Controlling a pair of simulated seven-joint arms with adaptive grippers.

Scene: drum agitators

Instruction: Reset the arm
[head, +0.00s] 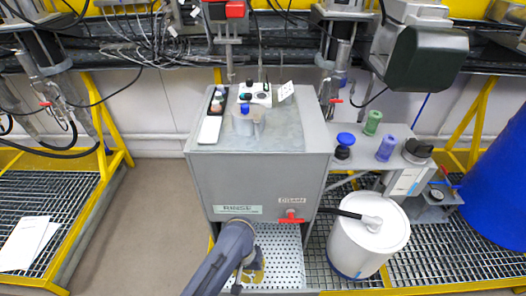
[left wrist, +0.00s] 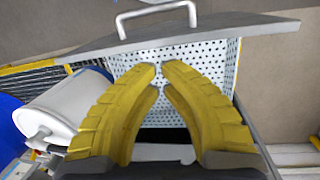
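My left arm (head: 215,265) comes in from the bottom of the head view. My left gripper (head: 252,277) has yellow fingers and hangs in front of the grey rinse cabinet (head: 262,181), over a white perforated surface (head: 285,248). In the left wrist view the two curved fingers (left wrist: 160,86) come together near their tips with nothing visible between them. The perforated surface (left wrist: 190,55) shows behind the fingertips. My right arm and gripper are not in view.
A white drum (head: 362,248) stands right of the gripper; it also shows in the left wrist view (left wrist: 65,105). A red valve (head: 290,217) is on the cabinet front. A grey panel with a metal handle (left wrist: 157,14) crosses the wrist view. Open floor (head: 140,220) lies left.

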